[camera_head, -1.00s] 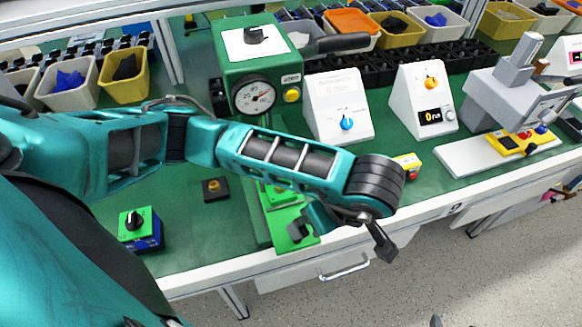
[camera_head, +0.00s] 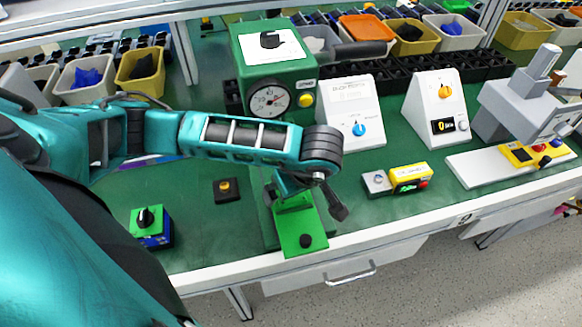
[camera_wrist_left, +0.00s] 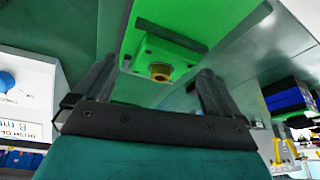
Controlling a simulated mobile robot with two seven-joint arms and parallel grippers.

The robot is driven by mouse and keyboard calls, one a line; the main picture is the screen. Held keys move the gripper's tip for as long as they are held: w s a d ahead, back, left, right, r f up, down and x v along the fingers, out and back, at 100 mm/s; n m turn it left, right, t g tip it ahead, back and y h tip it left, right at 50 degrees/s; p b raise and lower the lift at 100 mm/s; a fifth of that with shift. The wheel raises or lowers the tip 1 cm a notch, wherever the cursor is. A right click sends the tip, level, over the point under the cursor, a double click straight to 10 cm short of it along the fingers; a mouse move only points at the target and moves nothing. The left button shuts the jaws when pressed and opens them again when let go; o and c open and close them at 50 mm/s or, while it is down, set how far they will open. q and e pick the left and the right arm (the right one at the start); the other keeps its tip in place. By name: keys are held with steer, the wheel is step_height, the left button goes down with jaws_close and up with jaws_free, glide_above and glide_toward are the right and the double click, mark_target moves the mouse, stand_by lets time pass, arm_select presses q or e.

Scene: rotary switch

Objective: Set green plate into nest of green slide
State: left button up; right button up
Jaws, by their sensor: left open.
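The green slide (camera_head: 300,225) lies at the bench's front edge, with a dark round spot near its front end. In the left wrist view, the slide (camera_wrist_left: 205,18) carries a small raised green block (camera_wrist_left: 140,58) with a brass-coloured ring. I cannot tell whether this block is the green plate or part of the slide. My left gripper (camera_head: 306,203) is over the slide's middle. In the wrist view its spread fingers (camera_wrist_left: 158,72) are either side of the block, with nothing clearly held. My right gripper is not in view.
A green-topped blue box (camera_head: 152,232) with a black knob stands at left. A small black block (camera_head: 227,190) lies between it and the slide. A green gauge machine (camera_head: 283,75) stands behind; a yellow button box (camera_head: 408,177) is at right.

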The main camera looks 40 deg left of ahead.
arm_select(q)
steer(key=shift+c, duration=0.4)
steer(key=c, duration=1.3)
